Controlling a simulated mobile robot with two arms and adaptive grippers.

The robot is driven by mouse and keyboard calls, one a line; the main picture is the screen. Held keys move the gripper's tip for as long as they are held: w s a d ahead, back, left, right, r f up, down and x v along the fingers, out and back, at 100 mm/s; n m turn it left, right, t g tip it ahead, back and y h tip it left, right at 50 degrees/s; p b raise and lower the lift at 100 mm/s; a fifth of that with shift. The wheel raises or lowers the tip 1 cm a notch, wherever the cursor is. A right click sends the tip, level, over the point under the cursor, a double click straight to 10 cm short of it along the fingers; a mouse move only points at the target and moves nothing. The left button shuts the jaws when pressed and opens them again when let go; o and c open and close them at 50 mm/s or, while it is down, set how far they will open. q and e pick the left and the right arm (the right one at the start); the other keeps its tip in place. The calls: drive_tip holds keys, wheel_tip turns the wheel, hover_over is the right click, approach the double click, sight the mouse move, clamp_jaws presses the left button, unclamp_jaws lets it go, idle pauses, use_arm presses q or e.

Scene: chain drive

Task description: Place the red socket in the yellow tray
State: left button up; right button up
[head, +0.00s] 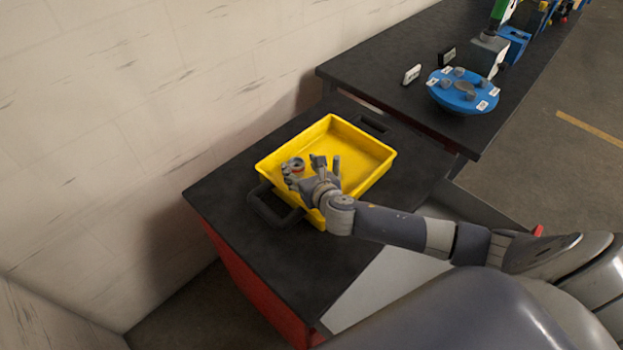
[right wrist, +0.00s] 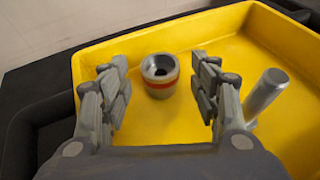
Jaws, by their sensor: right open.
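The red socket is a grey ring-shaped piece with a red band (right wrist: 160,76). It is in the yellow tray (right wrist: 215,30), and it also shows in the head view (head: 297,164) at the tray's left side. My right gripper (right wrist: 160,88) is open, with its fingers on either side of the socket and a gap to each. In the head view my right gripper (head: 308,172) reaches over the tray (head: 365,147) from the right. The socket appears upright on the tray floor. My left gripper is not in view.
A second dark table behind holds a blue round stand (head: 450,98) with grey parts and small labels.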

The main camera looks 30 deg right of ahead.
drive_tip(key=v, duration=0.8)
drive_tip(key=shift+w, duration=0.1)
